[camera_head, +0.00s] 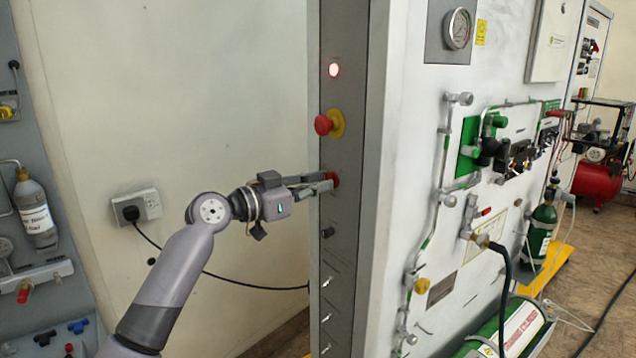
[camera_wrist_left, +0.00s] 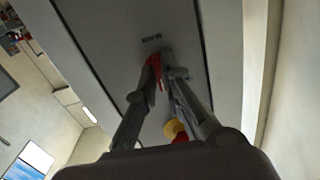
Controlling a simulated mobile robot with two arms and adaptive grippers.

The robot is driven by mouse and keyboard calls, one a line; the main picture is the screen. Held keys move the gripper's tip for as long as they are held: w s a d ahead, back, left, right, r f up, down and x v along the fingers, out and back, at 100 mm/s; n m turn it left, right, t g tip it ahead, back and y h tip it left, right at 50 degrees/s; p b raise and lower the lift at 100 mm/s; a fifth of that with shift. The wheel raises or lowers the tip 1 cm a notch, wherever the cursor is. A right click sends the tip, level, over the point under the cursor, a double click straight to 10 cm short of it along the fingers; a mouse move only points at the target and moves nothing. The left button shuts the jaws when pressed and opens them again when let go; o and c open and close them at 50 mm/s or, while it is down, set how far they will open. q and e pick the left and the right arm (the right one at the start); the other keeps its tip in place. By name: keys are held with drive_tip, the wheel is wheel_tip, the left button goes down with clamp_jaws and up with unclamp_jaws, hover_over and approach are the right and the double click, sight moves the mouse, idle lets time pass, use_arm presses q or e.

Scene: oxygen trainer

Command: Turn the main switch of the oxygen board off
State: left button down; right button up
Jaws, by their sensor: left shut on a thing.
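The main switch (camera_head: 334,179) is a red knob on the narrow grey side panel (camera_head: 343,225) of the oxygen board, below the red emergency button. My left gripper (camera_head: 325,183) reaches it from the left, with its fingertips at the knob. In the left wrist view the fingers of my left gripper (camera_wrist_left: 160,72) are closed on the red switch (camera_wrist_left: 154,64), just below a dark label. The fingers hide part of the knob, so its exact angle is hard to tell. My right gripper is not in view.
A red emergency button (camera_head: 323,125) on a yellow base sticks out just above my gripper. A lit indicator lamp (camera_head: 334,70) is higher up. A black knob (camera_head: 327,232) and several small toggles are below. A wall socket (camera_head: 136,207) with a black cable is behind my arm.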

use_arm(q)
drive_tip(key=shift+r+n+p, duration=0.15)
drive_tip(key=shift+n+p, duration=2.1)
drive_tip(key=shift+n, duration=2.65)
drive_tip(key=c, duration=1.7)
unclamp_jaws()
drive_tip(key=shift+s, duration=0.1)
drive_tip(key=v, duration=1.2)
